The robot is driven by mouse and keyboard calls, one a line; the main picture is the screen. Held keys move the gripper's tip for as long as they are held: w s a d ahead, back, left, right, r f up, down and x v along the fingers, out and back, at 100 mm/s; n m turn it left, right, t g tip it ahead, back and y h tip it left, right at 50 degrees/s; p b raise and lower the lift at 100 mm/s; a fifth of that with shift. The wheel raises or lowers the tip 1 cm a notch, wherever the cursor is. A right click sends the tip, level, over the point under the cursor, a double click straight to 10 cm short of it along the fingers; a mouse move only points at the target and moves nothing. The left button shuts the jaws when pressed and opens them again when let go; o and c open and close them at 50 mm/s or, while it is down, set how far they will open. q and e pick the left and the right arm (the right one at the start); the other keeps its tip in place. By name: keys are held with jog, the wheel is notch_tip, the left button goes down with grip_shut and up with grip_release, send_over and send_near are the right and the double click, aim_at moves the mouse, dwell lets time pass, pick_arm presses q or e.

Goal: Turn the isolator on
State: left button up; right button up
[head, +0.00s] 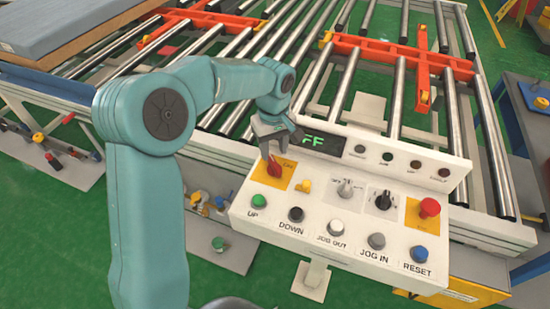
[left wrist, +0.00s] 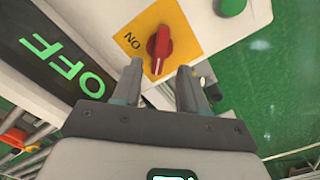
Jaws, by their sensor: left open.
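The isolator is a red rotary knob (head: 274,167) on a yellow plate at the left end of the white control panel (head: 350,225). In the left wrist view the red knob (left wrist: 159,48) stands on the yellow plate (left wrist: 182,32), with the word "ON" beside it. A dark display (left wrist: 58,58) there shows "OFF" in green letters. My left gripper (head: 273,150) is just above the knob in the head view. In the left wrist view its two fingers (left wrist: 160,82) are open and empty, with the knob just beyond the gap between them. My right gripper is not in view.
The panel also carries a red emergency button (head: 429,208), a green UP button (head: 259,201) and several other buttons and switches. A roller conveyor (head: 345,90) lies behind it. A mattress (head: 80,25) rests at the upper left. Green floor shows around.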

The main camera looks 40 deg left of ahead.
aim_at(274, 163)
pick_arm(q)
jog(key=f, duration=0.4)
jog(key=shift+s+d, duration=0.15)
jog(key=shift+d, duration=0.05)
jog(key=shift+w+a+f, duration=0.15)
jog(key=shift+w+f, duration=0.05)
jog(key=shift+f, duration=0.4)
jog(key=shift+s+r, duration=0.15)
jog(key=shift+c, duration=0.3)
grip_shut()
